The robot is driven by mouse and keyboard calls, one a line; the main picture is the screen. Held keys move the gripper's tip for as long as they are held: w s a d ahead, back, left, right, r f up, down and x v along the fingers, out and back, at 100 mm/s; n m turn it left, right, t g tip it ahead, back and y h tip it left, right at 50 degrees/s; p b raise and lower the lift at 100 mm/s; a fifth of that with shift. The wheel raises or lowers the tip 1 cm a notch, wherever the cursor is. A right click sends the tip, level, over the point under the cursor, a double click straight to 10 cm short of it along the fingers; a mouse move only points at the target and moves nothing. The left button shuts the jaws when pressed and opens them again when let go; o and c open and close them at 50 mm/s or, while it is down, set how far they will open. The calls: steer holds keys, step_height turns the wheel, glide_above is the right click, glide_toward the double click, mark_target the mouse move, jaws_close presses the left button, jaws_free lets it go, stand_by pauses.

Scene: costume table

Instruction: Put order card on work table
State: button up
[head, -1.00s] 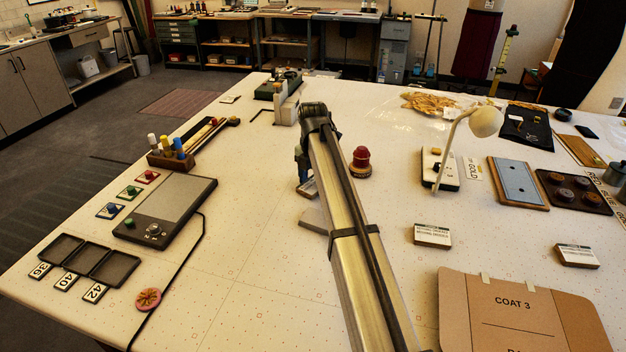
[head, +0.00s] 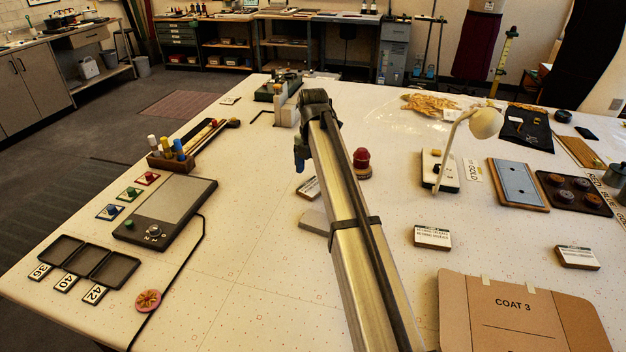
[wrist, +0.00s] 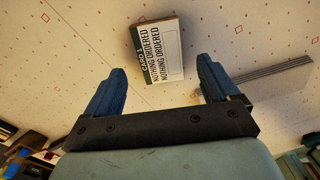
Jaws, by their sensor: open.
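A small block-like order card (wrist: 157,53) with a dark green band lies on the work table, reading "CARD 1" and "NOTHING ORDERED". It is ahead of and between my gripper's blue fingertips in the wrist view, with clear space on both sides. In the head view this card (head: 309,188) is partly covered by my arm. My gripper (wrist: 161,66) is open and empty. One blue finger of my gripper (head: 299,158) shows in the head view, just above the card; the other is hidden. The pale work table (head: 255,265) carries everything nearby.
Similar cards stand to the right, one near the middle (head: 432,236) and one farther right (head: 577,257). A flat grey piece (head: 313,220) lies in front of the first card. A red-topped object (head: 361,160) stands close right of my arm. The front left middle is clear.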

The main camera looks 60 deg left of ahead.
mark_target(313, 186)
step_height(313, 186, up, 8)
stand_by(0.4)
